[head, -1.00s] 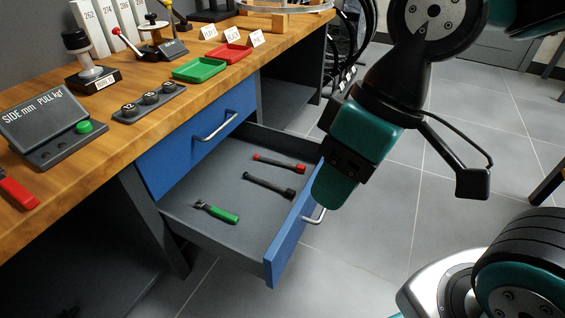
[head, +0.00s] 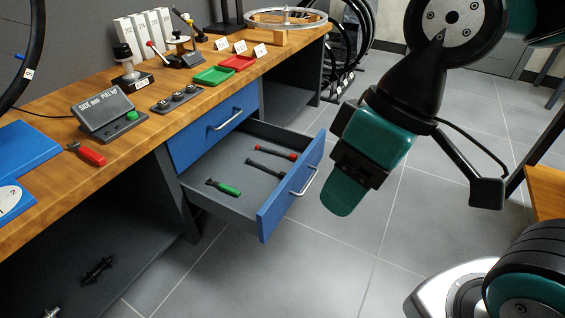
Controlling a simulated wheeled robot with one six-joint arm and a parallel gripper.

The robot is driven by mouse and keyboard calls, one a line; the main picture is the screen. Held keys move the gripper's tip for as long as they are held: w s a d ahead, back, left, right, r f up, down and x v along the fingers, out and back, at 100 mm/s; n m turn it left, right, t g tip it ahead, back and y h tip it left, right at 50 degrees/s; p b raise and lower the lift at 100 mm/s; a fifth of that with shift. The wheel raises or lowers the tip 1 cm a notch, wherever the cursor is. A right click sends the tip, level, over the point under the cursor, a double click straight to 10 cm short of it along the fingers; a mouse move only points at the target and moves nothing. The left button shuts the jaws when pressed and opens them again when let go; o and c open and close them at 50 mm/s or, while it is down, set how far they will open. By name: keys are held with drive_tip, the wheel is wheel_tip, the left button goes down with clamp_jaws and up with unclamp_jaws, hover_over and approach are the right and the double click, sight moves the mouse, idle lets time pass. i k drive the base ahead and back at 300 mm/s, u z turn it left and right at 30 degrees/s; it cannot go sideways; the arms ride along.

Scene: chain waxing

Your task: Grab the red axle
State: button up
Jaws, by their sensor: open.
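The red axle (head: 278,151), a short rod with red parts and a dark middle, lies in the open drawer (head: 232,207) toward the back right. A dark axle (head: 265,169) lies just in front of it. My gripper (head: 340,194) is open and empty. It points downward over the floor, in the picture to the right of the drawer's blue front, apart from the axle. One finger hides most of the other.
A green-handled tool (head: 223,187) lies nearer in the drawer. The blue drawer front (head: 290,190) has a metal handle. The wooden workbench (head: 130,152) holds a red tray (head: 238,63) and a green tray (head: 214,75). Open floor lies around the drawer.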

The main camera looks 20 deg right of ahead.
sight(292, 157)
drive_tip(key=u, duration=0.3)
drive_tip(key=i, duration=1.25)
drive_tip(key=z, duration=0.05)
